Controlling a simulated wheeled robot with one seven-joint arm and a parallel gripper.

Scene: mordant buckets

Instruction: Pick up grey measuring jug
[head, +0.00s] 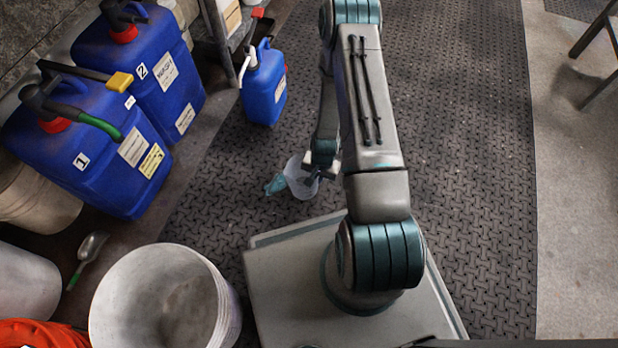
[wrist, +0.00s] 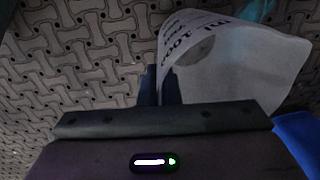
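The grey measuring jug (head: 299,180) is a pale, translucent vessel on the dark patterned mat, left of my arm in the head view. In the wrist view the jug (wrist: 235,65) fills the upper right, with dark printing upside down on its wall. My gripper (head: 318,170) is at the jug's right side. In the wrist view my gripper's dark fingers (wrist: 162,85) are close together with the jug's wall edge between them, so it looks shut on that wall. I cannot tell whether the jug touches the floor.
A crumpled teal thing (head: 275,185) lies beside the jug. A small blue can (head: 264,88) stands behind it. Large blue containers (head: 85,140) (head: 150,70) and a white bucket (head: 215,300) line the left. The mat (head: 470,150) right of my arm is clear.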

